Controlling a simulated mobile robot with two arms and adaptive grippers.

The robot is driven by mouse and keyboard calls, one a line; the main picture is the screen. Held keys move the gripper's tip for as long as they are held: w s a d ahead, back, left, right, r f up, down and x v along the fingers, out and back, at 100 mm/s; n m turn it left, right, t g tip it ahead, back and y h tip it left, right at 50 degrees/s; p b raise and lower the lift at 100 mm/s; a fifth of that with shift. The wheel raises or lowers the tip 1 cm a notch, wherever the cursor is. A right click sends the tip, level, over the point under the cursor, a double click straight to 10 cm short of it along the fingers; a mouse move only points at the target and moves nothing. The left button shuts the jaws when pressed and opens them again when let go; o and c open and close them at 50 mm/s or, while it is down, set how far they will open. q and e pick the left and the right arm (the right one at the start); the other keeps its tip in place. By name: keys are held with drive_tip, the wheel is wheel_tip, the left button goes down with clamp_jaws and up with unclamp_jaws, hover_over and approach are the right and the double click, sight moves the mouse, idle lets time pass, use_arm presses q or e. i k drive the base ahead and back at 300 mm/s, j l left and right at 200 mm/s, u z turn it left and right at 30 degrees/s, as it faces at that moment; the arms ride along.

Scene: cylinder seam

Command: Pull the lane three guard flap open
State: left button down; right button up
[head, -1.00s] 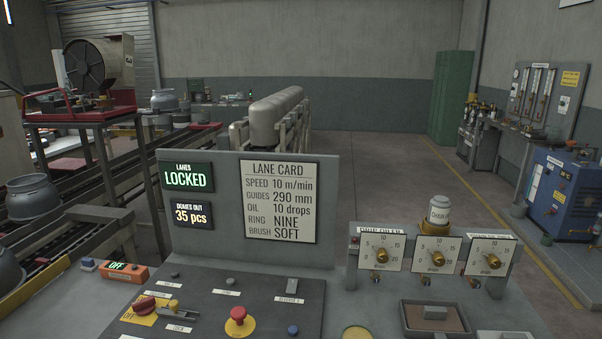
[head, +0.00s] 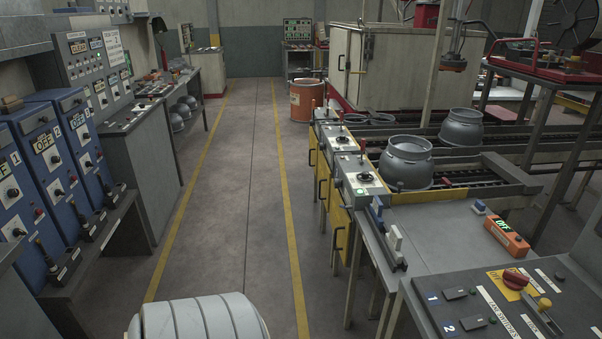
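A row of yellow guard flaps with dark handles hangs on the aisle side of the lane stations, right of centre. The nearest flap (head: 343,222) has a dark bar handle (head: 336,243). A middle flap (head: 323,180) and a far flap (head: 312,152) stand behind it. All look upright and closed, seen at a steep angle. I cannot read a lane number on any of them, so I cannot tell which is lane three. Neither gripper is in view.
Blue cabinets (head: 45,165) numbered 1, 2 and 3 stand left. The aisle floor (head: 235,170) between yellow lines is clear. Grey metal vessels (head: 407,165) sit on the conveyor. The control desk (head: 470,310) fills the lower right; an orange drum (head: 306,100) stands farther back.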

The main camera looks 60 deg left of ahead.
sight(341, 222)
drive_tip(key=u, duration=1.8)
drive_tip(key=i+j+z, duration=0.2)
drive_tip(key=z, duration=0.3)
drive_tip(key=i+j+z, duration=0.45)
drive_tip(key=k+l, duration=0.1)
drive_tip(key=l, duration=0.05)
